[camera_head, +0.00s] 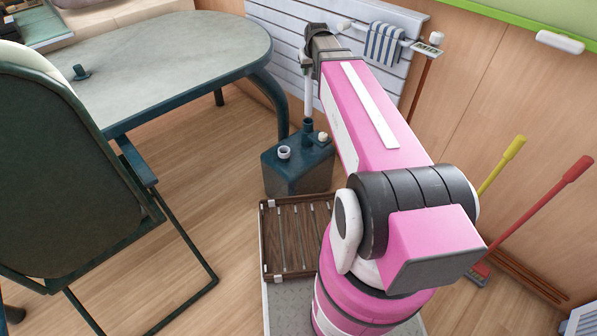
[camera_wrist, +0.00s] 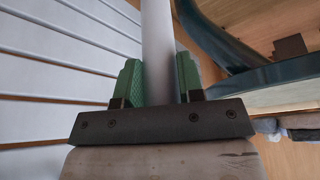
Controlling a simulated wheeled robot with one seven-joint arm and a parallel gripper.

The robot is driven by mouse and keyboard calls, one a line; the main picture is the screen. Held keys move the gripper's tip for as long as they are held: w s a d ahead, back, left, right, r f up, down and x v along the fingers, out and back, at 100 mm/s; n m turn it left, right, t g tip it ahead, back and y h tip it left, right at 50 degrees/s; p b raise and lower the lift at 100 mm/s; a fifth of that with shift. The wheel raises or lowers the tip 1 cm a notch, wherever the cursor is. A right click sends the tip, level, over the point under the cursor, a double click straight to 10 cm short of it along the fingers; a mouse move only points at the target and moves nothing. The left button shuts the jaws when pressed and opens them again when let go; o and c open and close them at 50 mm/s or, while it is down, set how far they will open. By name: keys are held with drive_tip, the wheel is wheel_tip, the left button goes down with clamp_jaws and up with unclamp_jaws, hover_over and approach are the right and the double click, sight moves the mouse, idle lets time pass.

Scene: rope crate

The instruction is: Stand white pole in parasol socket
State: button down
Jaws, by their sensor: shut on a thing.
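The white pole (camera_head: 308,96) hangs upright below my gripper (camera_head: 308,62) in the head view. In the wrist view the pole (camera_wrist: 158,35) runs between the green finger pads of my gripper (camera_wrist: 160,78), which are shut on it. A dark green base box (camera_head: 298,175) stands on the floor below, with a short dark upright tube (camera_head: 308,128) on its top that looks like the parasol socket. The pole's lower end meets the tube's mouth in the picture. I cannot tell whether it is inside or just above or behind it.
A grey table (camera_head: 170,60) with a small dark fitting (camera_head: 80,73) stands at the left, a green chair (camera_head: 60,170) in front. A slatted wooden crate (camera_head: 265,245) lies before the base. A white slatted panel (camera_head: 270,35) is behind. Yellow (camera_head: 505,160) and red (camera_head: 540,205) handles lean right.

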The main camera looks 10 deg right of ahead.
sight(310, 84)
drive_tip(key=shift+f, duration=4.35)
idle(2.7)
drive_tip(key=c, duration=0.7)
unclamp_jaws()
drive_tip(key=shift+o, duration=0.2)
drive_tip(key=shift+r, duration=0.1)
